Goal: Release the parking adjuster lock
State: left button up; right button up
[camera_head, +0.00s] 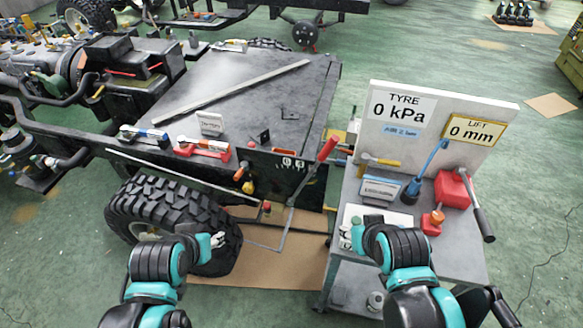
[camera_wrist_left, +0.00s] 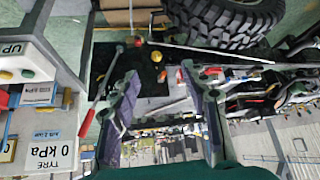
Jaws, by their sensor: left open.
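The black side plate of the chassis (camera_head: 275,168) carries several small controls. An orange-red knob (camera_head: 238,174), a yellow knob (camera_head: 248,187) and a red ball knob (camera_head: 266,207) sit along it; I cannot tell which is the parking adjuster lock. The red ball (camera_wrist_left: 137,41) and yellow knob (camera_wrist_left: 157,57) also show in the left wrist view. A long lever with a red handle (camera_head: 328,148) leans up beside the plate. My left gripper (camera_head: 218,240) is in front of the tyre, apart from the knobs, open and empty (camera_wrist_left: 168,108). My right gripper (camera_head: 347,234) is at the cart's left edge; its fingers are unclear.
A knobby tyre (camera_head: 165,208) stands left of the knobs. A grey cart (camera_head: 440,225) on the right bears a gauge board (camera_head: 480,95), a blue tool (camera_head: 412,190) and a red can (camera_head: 453,190). Cardboard (camera_head: 230,272) covers the floor between them.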

aim_at(244, 165)
jog(key=i+j, duration=0.3)
jog(key=j, duration=0.15)
jog(key=i+j, duration=0.5)
jog(key=i, duration=0.05)
